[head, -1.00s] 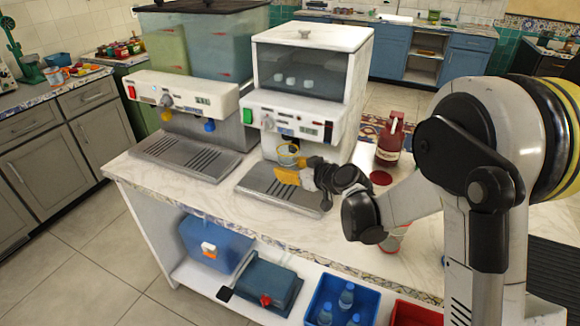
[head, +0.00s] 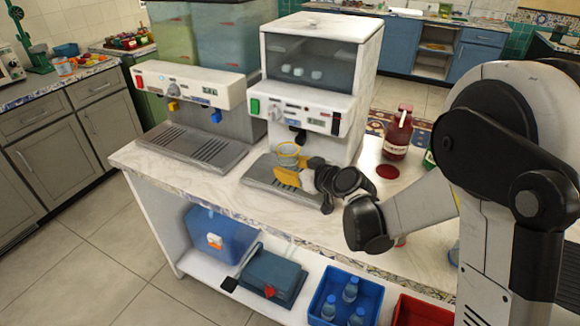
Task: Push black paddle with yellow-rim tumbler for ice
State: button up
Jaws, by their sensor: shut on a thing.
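The clear tumbler with a yellow rim (head: 288,149) is upright below the front panel of the white ice dispenser (head: 312,75), above its grey drip tray (head: 258,178). My gripper (head: 287,174) is shut on the tumbler, with its yellow fingertips at the lower part of the glass. The black paddle (head: 300,136) shows as a small dark part under the panel, just behind and above the rim. I cannot tell whether the tumbler touches it. White ice cubes (head: 300,72) show behind the dispenser's dark window.
A twin-tank drink dispenser (head: 190,85) stands at the left with its own drip tray (head: 195,147). A red bottle (head: 398,132) and a dark red disc (head: 388,171) are right of the ice dispenser. The white counter (head: 235,205) is clear in front.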

dwell(0.4)
jog(key=s+a, duration=0.1)
jog(key=s, duration=0.2)
jog(key=s+a, duration=0.1)
jog(key=s, duration=0.2)
jog(key=s+a, duration=0.2)
jog(key=s, duration=0.1)
jog(key=shift+s, duration=0.15)
jog(key=shift+d, duration=0.1)
